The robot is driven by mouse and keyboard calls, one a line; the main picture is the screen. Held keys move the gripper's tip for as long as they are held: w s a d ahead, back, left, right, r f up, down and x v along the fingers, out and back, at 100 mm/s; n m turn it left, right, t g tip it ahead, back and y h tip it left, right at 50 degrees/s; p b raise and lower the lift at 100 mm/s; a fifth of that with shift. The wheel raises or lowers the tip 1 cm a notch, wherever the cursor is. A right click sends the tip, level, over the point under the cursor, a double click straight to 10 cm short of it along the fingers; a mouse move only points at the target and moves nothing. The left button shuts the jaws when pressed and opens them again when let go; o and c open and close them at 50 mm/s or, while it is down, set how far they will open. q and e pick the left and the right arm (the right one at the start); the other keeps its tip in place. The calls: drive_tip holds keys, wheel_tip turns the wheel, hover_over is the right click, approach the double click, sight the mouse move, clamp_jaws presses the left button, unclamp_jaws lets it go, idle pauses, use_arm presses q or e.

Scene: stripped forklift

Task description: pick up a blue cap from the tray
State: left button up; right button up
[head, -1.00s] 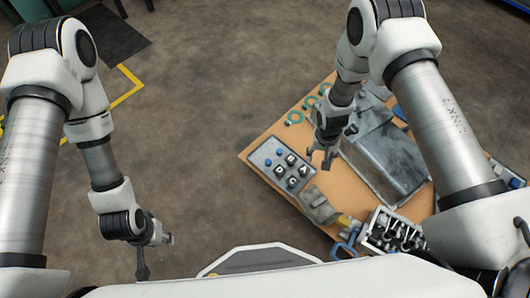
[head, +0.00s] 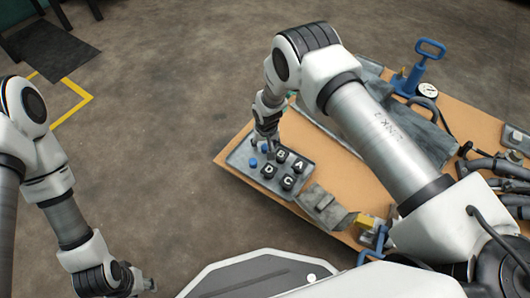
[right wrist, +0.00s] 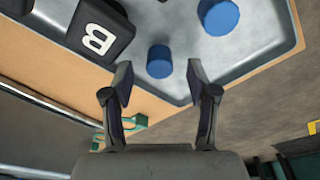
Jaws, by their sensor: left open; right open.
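A grey tray (head: 236,159) lies at the left end of the tan tabletop. It holds small round blue caps and black blocks lettered A, B, C and D. In the head view one blue cap (head: 252,163) is at the left and another blue cap (head: 264,148) is close to my right gripper (head: 268,140). In the right wrist view my right gripper (right wrist: 158,78) is open and empty. One blue cap (right wrist: 159,61) shows between and just past its fingertips, and a second one (right wrist: 219,15) is farther up. My left gripper (head: 148,284) is low at the left, off the table, partly hidden.
The B block (right wrist: 100,32) is left of the nearer cap in the right wrist view. Green rings (right wrist: 130,122) lie behind the tray. A grey metal part (head: 322,205), a blue-handled pump (head: 424,65) and dark hoses (head: 495,165) are farther along the table.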

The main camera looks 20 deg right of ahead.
drive_tip(key=shift+w+f, duration=0.1)
drive_tip(key=shift+f, duration=0.85)
drive_tip(key=shift+r, duration=0.2)
drive_tip(key=c, duration=0.9)
drive_tip(key=shift+o, duration=0.2)
